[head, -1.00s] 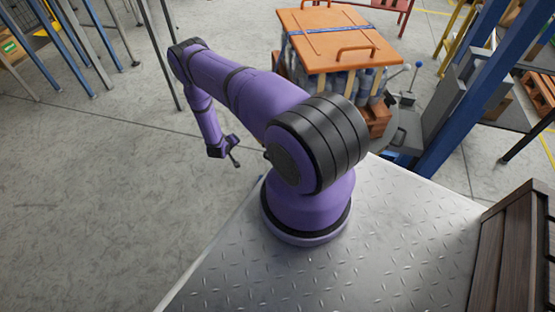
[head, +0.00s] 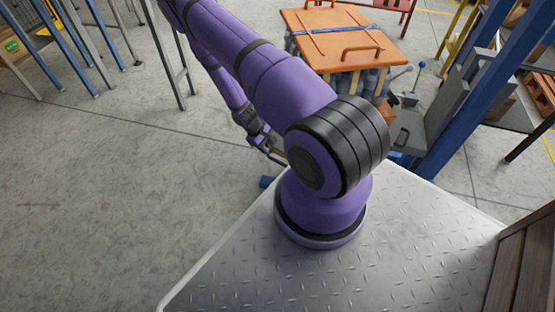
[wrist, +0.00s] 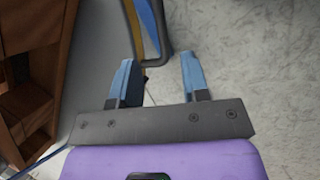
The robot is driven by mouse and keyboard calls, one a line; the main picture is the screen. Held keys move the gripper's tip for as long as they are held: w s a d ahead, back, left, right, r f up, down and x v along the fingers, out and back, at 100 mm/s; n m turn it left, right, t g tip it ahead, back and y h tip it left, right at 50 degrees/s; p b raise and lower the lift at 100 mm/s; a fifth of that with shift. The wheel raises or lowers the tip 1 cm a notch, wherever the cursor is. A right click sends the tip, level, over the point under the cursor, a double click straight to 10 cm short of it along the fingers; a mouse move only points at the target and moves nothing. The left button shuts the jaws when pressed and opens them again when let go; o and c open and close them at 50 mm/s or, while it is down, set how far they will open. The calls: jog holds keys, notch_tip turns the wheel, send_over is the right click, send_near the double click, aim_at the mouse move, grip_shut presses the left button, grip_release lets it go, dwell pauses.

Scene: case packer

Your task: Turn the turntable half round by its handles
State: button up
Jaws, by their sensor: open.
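The turntable is mostly hidden in the head view, under a loaded stack and behind my arm. In the wrist view a pale grey curved surface (wrist: 95,60), perhaps its plate, lies left of my fingers. A dark bent bar with yellow and blue on it (wrist: 150,25), which looks like a handle, ends just beyond and between my fingertips. My gripper (wrist: 158,75) is open, its two blue fingers apart with nothing clearly held. In the head view my gripper (head: 274,152) is low, left of my arm's base; I cannot tell whether it touches the bar.
An orange top board (head: 345,62) with two hoop handles and a blue strap lies over bottles. Brown wooden pieces (wrist: 30,85) stand at the left in the wrist view. A blue post (head: 480,90) rises right of the stack. Grey floor (head: 110,190) is open at the left.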

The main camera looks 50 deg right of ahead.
aim_at(278, 161)
jog(key=x, duration=0.9)
jog(key=shift+f, duration=0.15)
jog(key=shift+c, duration=0.3)
grip_shut()
